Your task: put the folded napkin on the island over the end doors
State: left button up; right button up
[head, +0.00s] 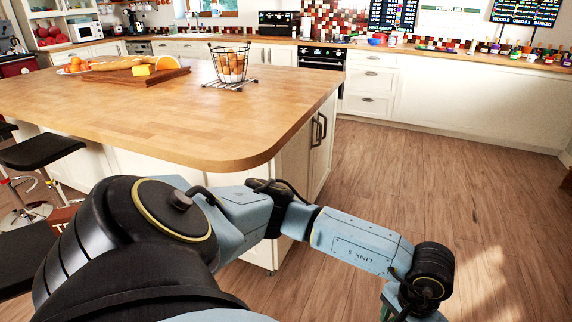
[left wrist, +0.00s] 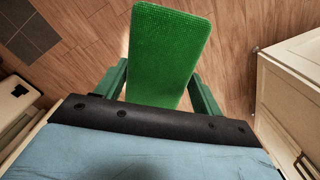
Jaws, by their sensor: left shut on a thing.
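The folded napkin (left wrist: 165,50) is a bright green, textured rectangle, seen in the left wrist view. My left gripper (left wrist: 160,76) is shut on it, with a green finger on either side, and holds it above the wood floor. In the head view my left arm reaches across to the lower right, and its gripper is mostly cut off at the bottom edge. The island (head: 190,115) has a wooden top with a clear near corner. Its end doors (head: 322,140), white with dark handles, are below the right end. My right gripper is in neither view.
A wire basket of eggs (head: 231,66) stands on the island. A board (head: 135,74) with bread, cheese and orange pieces lies farther left. Black stools (head: 42,152) stand at the left. Open wood floor (head: 430,180) lies right of the island.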

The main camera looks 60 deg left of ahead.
aim_at(259, 120)
jog(key=u, duration=0.85)
jog(key=i, duration=1.05)
jog(key=u, duration=0.95)
